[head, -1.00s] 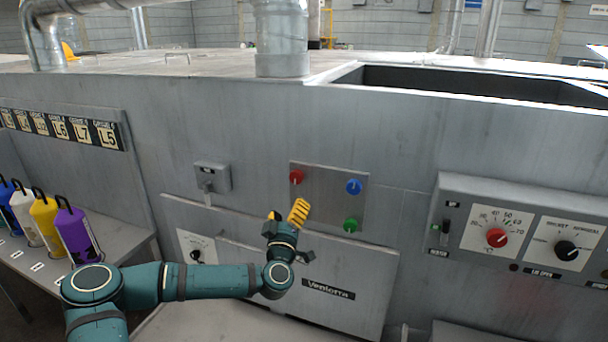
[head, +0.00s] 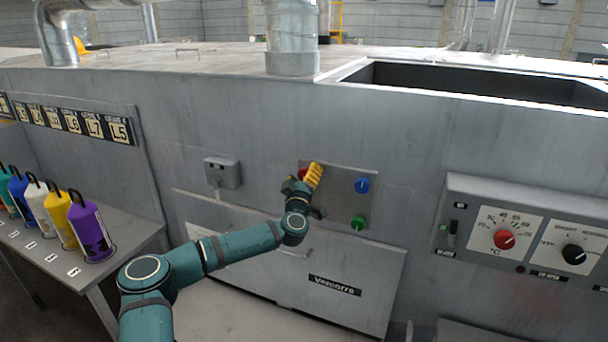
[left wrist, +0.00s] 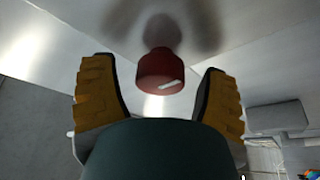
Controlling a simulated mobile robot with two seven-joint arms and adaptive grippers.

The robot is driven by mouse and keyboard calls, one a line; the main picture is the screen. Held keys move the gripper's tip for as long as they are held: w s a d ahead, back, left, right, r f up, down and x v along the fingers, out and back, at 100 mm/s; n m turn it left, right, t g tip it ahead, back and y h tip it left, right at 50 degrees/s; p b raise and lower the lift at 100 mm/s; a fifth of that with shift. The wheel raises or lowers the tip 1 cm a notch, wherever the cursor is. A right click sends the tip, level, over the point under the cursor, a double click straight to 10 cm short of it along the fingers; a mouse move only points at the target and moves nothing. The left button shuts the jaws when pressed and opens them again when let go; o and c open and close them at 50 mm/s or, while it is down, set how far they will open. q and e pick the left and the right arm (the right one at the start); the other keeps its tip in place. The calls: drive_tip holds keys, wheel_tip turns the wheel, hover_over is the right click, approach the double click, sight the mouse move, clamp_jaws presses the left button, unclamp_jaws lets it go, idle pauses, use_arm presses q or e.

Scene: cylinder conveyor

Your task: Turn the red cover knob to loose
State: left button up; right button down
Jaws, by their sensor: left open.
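The red cover knob (head: 304,174) sits at the upper left of a metal plate (head: 340,210) on the machine front, mostly hidden behind my gripper in the head view. In the left wrist view the red knob (left wrist: 160,72) shows a white mark slanting on its face. My left gripper (head: 303,178) is at the knob in the head view. In the left wrist view its two yellow fingers (left wrist: 160,95) are open, one on each side of the knob, with a gap on both sides. My right gripper is not in view.
A blue knob (head: 362,185) and a green knob (head: 359,222) are on the same plate. A grey switch box (head: 222,173) is to the left. A control panel with another red dial (head: 504,239) is at right. Coloured bottles (head: 90,230) stand on a left bench.

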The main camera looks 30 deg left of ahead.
use_arm(q)
drive_tip(key=c, duration=1.2)
